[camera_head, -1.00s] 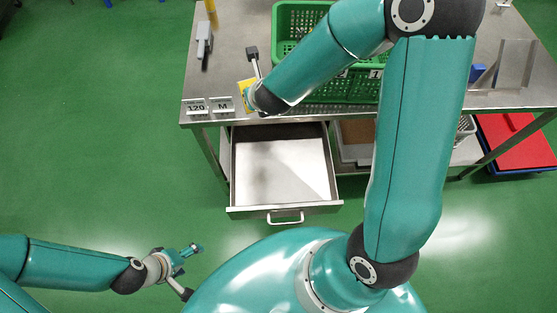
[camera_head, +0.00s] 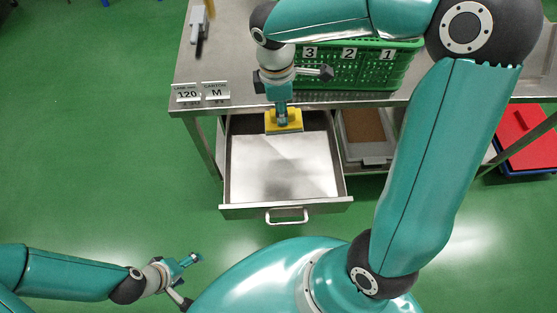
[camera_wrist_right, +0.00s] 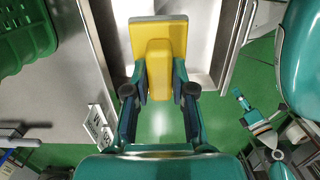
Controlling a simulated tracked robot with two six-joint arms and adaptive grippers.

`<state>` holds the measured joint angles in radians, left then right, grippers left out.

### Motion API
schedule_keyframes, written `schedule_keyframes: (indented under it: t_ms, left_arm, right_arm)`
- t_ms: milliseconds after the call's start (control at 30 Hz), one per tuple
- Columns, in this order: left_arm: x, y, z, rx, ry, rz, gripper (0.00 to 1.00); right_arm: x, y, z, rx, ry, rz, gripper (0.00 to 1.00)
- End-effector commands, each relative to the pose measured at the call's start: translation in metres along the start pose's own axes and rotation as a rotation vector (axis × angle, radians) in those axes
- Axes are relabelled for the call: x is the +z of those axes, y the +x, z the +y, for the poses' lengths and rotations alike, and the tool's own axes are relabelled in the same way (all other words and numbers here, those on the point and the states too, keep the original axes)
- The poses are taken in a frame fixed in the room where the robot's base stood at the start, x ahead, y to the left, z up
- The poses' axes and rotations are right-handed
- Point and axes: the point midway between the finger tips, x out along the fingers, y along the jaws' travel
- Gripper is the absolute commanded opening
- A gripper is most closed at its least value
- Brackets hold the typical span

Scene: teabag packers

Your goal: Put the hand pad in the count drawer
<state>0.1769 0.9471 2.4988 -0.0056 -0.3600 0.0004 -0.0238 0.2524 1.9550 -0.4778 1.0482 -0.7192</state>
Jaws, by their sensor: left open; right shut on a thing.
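The hand pad (camera_head: 284,122) is a yellow block with a flat yellow plate. My right gripper (camera_head: 283,108) is shut on it and holds it over the back part of the open count drawer (camera_head: 270,170). In the right wrist view the pad (camera_wrist_right: 158,35) sits between the fingers of the right gripper (camera_wrist_right: 160,85), with the drawer (camera_wrist_right: 203,40) behind it. The drawer is pulled out from under the table, and its visible floor is bare. My left gripper (camera_head: 193,261) is open and empty over the green floor at the lower left, apart from the drawer.
The table's front edge lies just behind the pad. A grey bin (camera_head: 367,150) stands under the table.

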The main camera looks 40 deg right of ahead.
Motion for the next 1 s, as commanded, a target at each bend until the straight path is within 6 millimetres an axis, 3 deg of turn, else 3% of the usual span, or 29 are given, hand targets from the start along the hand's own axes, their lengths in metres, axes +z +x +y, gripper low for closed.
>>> schedule_keyframes:
  t_ms: [267, 500, 700, 1000]
  left_arm:
    - [0.0, 0.007, -0.003, 0.0, 0.0, 0.001, 0.79]
    - [0.0, 0.012, -0.004, 0.0, 0.0, 0.001, 0.79]
    - [0.0, 0.016, -0.006, 0.0, 0.0, 0.001, 0.79]
    - [0.0, 0.02, -0.007, 0.0, 0.0, 0.001, 0.79]
  right_arm:
    - [-0.001, 0.037, 0.0, -0.007, -0.001, 0.074, 0.0]
    - [-0.006, 0.102, 0.0, -0.008, -0.003, 0.072, 0.0]
    - [-0.01, 0.146, 0.001, -0.004, -0.003, 0.075, 0.0]
    - [-0.012, 0.171, 0.002, -0.002, -0.004, 0.075, 0.0]
